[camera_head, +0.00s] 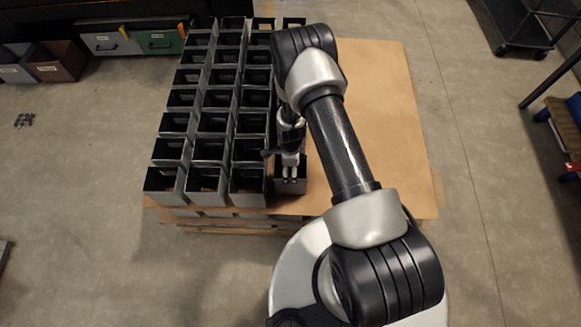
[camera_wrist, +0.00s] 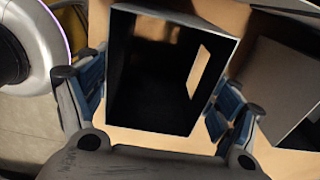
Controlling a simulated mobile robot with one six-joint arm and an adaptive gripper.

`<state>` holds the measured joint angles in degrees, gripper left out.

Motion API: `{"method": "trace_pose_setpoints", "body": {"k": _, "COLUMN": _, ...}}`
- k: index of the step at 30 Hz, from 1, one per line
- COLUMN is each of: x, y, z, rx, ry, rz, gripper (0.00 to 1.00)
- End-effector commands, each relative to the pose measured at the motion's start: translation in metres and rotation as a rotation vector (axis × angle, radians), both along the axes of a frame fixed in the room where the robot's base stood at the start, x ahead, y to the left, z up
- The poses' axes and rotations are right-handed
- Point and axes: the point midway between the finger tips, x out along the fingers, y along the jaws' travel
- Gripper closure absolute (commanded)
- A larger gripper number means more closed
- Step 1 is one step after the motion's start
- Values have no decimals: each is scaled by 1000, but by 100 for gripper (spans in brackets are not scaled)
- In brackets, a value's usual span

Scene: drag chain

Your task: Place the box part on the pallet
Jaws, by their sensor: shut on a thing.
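The box part (camera_head: 291,186), a dark grey open-topped box, is at the front of the pallet, just right of the third column of boxes. My gripper (camera_head: 291,165) reaches down over it and partly hides it. In the wrist view the box part (camera_wrist: 220,62) sits between the two blue-padded fingers of my gripper (camera_wrist: 158,100), which is shut on it. The pallet (camera_head: 385,120) has a brown sheet on top. The box is at or close to the sheet; whether it touches cannot be told.
Several rows of like open boxes (camera_head: 213,150) fill the pallet's left part. A neighbouring box (camera_wrist: 262,75) stands close on the right in the wrist view. The sheet right of my arm is bare. Bins (camera_head: 160,40) and a dark cart (camera_head: 520,30) stand behind.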

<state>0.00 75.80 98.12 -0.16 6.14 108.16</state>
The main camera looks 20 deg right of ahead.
Motion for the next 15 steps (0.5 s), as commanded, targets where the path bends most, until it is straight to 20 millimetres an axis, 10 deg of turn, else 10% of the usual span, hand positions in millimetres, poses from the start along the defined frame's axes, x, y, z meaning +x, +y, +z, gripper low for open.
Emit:
{"method": "trace_pose_setpoints", "body": {"k": 8, "x": 1, "y": 0, "z": -2, "rx": 0, "ry": -3, "rz": 0, "gripper": 81}}
{"method": "trace_pose_setpoints", "body": {"k": 9, "x": 1, "y": 0, "z": -3, "rx": 0, "ry": -1, "rz": 0, "gripper": 16}}
{"method": "trace_pose_setpoints", "body": {"k": 15, "x": 1, "y": 0, "z": -2, "rx": 0, "ry": -1, "rz": 0, "gripper": 3}}
